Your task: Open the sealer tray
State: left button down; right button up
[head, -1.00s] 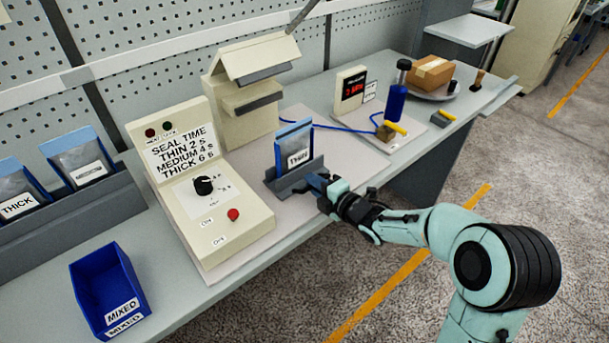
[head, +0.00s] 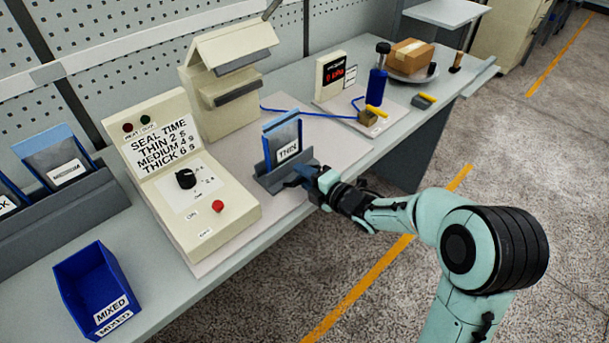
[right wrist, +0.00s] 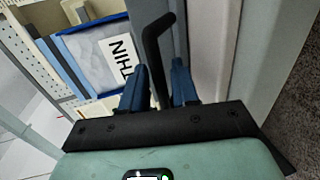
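The sealer tray (head: 270,183) is a dark grey slotted holder in front of the cream sealer head (head: 228,90). A blue-edged pouch labelled THIN (head: 288,151) stands upright in it; the label also shows in the right wrist view (right wrist: 118,52). My right gripper (head: 305,176) is at the tray's front side. In the right wrist view, its blue fingers (right wrist: 158,88) sit close on either side of a black bent handle (right wrist: 152,42) and appear shut on it. The fingertip contact is partly hidden. My left gripper is not in view.
The control box (head: 178,180) with knob and red button stands left of the tray. A blue MIXED bin (head: 75,268) is at the front left. A pouch rack (head: 75,205) is behind it. A blue bottle (head: 377,86) and carton (head: 413,52) stand farther right.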

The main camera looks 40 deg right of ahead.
jog(key=p+v, duration=0.1)
jog(key=v, duration=1.2)
jog(key=shift+s, duration=0.2)
